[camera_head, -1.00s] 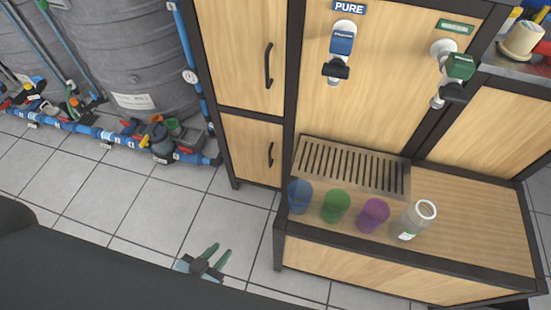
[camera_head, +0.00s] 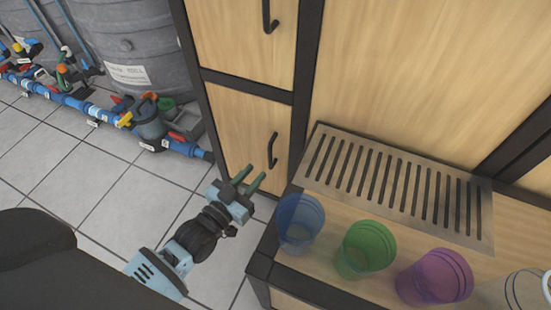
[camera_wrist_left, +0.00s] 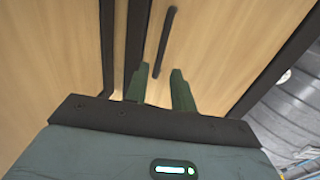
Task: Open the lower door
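The lower door (camera_head: 238,125) is a light wood panel in a black frame, and it is shut. Its black bar handle (camera_head: 272,149) stands upright near the door's right edge. My left gripper (camera_head: 254,178) is open and empty, just below the handle and apart from it. In the left wrist view, its two green fingers (camera_wrist_left: 160,88) point at wood panels, with a black handle (camera_wrist_left: 166,40) beyond the fingertips. My right gripper is not in view.
The upper door (camera_head: 240,40) has its own handle (camera_head: 268,15). A low counter with a slotted drain plate (camera_head: 325,185) juts out at right, holding blue (camera_head: 300,225), green (camera_head: 365,250) and purple (camera_head: 435,277) cups. Blue pipes (camera_head: 75,103) and a grey tank (camera_head: 140,45) stand at left.

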